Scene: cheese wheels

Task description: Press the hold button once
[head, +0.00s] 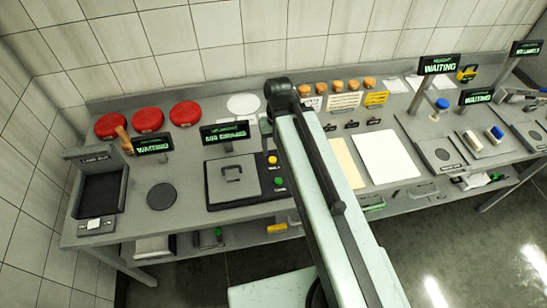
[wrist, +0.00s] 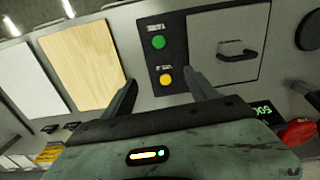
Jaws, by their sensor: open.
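A dark control strip beside a grey lidded press carries two round buttons. The yellow button (head: 272,160) is nearer the wall, and it shows in the wrist view (wrist: 166,80) with a small label. The green button (head: 278,181) is nearer the front edge, and it shows in the wrist view (wrist: 158,42). Both labels are too small to read surely, so I cannot confirm which is hold. My gripper (wrist: 160,77) is open and empty, with the yellow button seen between its fingers. Its height above the panel is unclear. My arm hides the gripper in the head view.
The press lid (head: 232,178) with its handle lies left of the buttons. A sign (head: 224,132) stands behind it. A wooden board (head: 345,163) and a white board (head: 388,158) lie right of my arm. Red wheels (head: 147,121) stand by the wall.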

